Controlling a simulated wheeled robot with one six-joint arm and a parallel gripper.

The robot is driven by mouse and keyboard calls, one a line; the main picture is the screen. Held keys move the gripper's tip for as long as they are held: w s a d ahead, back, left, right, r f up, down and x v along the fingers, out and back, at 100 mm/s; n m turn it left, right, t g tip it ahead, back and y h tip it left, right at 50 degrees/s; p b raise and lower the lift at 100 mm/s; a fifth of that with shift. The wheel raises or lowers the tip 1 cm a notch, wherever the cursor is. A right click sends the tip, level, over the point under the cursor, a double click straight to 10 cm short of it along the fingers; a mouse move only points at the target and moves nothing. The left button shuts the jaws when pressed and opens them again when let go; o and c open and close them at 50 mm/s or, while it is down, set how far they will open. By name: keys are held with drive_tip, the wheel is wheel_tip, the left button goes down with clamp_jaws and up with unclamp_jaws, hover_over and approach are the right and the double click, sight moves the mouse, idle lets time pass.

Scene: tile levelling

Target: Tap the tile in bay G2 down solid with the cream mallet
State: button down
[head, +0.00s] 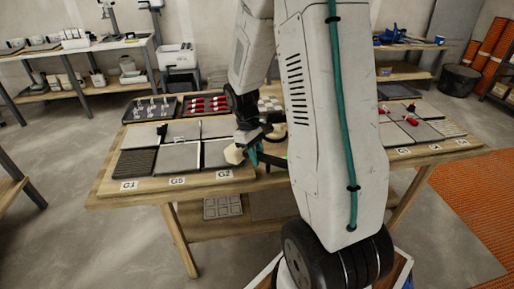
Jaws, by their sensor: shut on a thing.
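My gripper (254,146) is shut on the cream mallet. Its pale head (234,154) shows just left of the jaws, over the right part of bay G2. I cannot tell whether it touches the tile. The grey tile (213,154) in bay G2 lies behind the G2 label (224,174) on the left board. The right side of the bay is partly hidden by the mallet and my arm. Whether the tile sits level cannot be told at this size.
Bays G1 (135,163) and G5 (177,159) lie left of G2. Behind them stand a dark tray of pale clips (152,108) and one of red pieces (206,103). More tiles with red pieces (411,121) lie at right. My arm hides the table's middle.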

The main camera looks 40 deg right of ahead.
drive_tip(key=shift+f, duration=0.2)
drive_tip(key=shift+r, duration=2.3)
wheel_tip(320, 180, down, 5)
drive_tip(key=shift+f, duration=0.15)
drive_tip(key=shift+r, duration=2.7)
drive_tip(key=shift+w, duration=0.1)
